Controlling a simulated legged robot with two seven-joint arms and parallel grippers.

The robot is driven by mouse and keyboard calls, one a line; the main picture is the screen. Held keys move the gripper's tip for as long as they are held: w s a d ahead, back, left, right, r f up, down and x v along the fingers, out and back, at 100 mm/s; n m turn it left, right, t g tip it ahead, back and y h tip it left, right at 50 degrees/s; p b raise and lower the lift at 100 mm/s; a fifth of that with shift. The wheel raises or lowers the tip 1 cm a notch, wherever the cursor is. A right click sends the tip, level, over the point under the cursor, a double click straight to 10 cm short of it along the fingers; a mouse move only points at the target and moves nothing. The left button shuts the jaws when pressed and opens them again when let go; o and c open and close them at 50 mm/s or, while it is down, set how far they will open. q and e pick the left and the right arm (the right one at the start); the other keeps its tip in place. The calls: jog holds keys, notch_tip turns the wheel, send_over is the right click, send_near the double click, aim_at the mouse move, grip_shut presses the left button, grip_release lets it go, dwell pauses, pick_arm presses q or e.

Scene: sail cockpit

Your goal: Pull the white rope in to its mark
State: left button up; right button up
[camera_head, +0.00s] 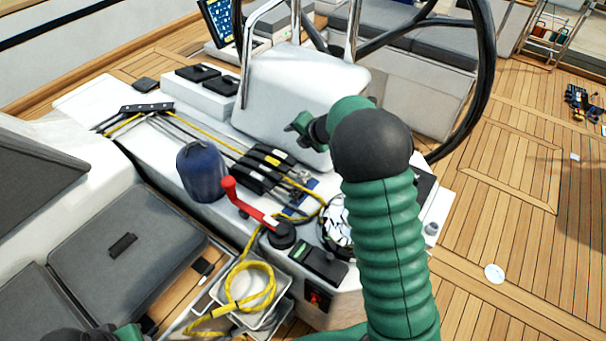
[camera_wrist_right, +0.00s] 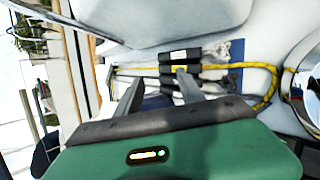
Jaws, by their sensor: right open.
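Three black rope clutches (camera_head: 265,168) sit on the white cockpit top, and they also show in the wrist view (camera_wrist_right: 180,56). A pale grey-white rope end (camera_wrist_right: 222,50) comes out of the upper clutch in the wrist view; I cannot make out a mark on it. A yellow rope (camera_wrist_right: 255,67) runs through the middle clutch. My right gripper (camera_head: 300,126) hangs above the cockpit top, past the clutches toward the wheel pedestal. In the wrist view its open fingers (camera_wrist_right: 160,88) are empty, with the clutches beyond them. Part of my left arm shows at the bottom left; its fingers cannot be made out.
A shiny winch (camera_head: 335,228) is partly behind my right arm. Yellow rope lies coiled over a tray (camera_head: 218,293). The steering wheel (camera_head: 488,70) rises behind.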

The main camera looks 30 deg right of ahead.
notch_tip(320, 180, down, 3)
jog(key=d+n+g, duration=0.2)
jog(key=d+n, duration=0.1)
jog(key=n, duration=0.2)
jog(key=n+g+y, duration=0.1)
jog(key=n+g, duration=0.2)
jog(key=n, duration=0.3)
send_near(306, 173)
jog(key=shift+m, duration=0.3)
jog(key=x, duration=1)
jog(key=shift+w+f+b, duration=0.15)
jog(key=shift+f+b, duration=0.2)
jog(key=shift+a+r, duration=0.1)
jog(key=shift+c, duration=0.8)
grip_shut()
